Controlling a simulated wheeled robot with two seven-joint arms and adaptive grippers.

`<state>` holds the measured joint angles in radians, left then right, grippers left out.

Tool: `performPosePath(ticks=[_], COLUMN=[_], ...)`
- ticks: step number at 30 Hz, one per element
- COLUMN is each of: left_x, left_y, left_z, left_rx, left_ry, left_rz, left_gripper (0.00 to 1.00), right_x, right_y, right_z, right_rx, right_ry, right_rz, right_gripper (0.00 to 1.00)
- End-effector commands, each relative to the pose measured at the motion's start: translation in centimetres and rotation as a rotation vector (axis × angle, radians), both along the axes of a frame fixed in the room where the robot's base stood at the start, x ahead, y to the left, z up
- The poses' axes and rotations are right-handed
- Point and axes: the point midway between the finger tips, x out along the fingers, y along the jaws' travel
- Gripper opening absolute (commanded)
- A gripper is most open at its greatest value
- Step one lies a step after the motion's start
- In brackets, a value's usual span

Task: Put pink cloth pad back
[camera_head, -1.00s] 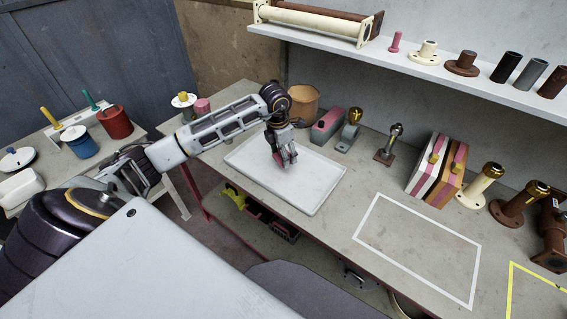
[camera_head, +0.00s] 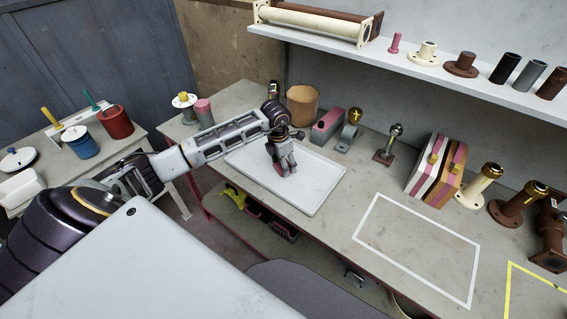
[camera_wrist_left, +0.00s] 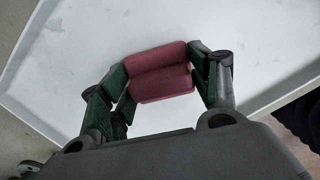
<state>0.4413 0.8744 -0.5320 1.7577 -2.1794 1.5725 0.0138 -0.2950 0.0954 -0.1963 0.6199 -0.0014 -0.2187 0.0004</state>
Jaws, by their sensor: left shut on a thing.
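The pink cloth pad (camera_wrist_left: 160,74) is a dark pink, cushion-like block with a groove across its middle. It sits between the green-lined fingers of my left gripper (camera_wrist_left: 163,88) in the left wrist view. In the head view, my left gripper (camera_head: 282,170) points down over the white tray (camera_head: 318,200), shut on the pad, of which only a little pink shows at the fingertips. I cannot tell whether the pad touches the tray. My right gripper is not in view.
A tan round container (camera_head: 302,104) and a pink-and-grey block (camera_head: 327,124) stand behind the tray. A striped stack (camera_head: 436,172) and flanged pipes (camera_head: 480,186) stand farther right. A white-outlined rectangle (camera_head: 372,207) on the bench is empty. A shelf (camera_head: 420,68) overhangs the back.

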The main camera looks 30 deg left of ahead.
Motion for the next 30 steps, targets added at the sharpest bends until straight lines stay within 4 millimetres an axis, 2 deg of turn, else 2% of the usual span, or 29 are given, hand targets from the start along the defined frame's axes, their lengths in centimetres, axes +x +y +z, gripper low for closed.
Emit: performPosePath(ticks=[14,15,19,30], left_x=[0.01,0.00,0.01,0.00], left_y=[0.04,0.03,0.03,0.02], left_z=[-0.38,-0.33,-0.30,-0.27], left_rx=[0.001,0.001,0.001,0.001], left_ry=[0.000,0.000,0.000,0.000], left_rz=[0.000,0.000,0.000,0.000], left_gripper=[0.40,0.67,0.84,0.84], right_x=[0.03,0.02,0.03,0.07], right_y=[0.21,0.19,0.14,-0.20], right_z=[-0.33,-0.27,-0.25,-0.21], right_rx=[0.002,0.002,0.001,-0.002], right_ry=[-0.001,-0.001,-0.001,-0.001], right_rz=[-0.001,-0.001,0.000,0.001], right_gripper=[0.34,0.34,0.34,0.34])
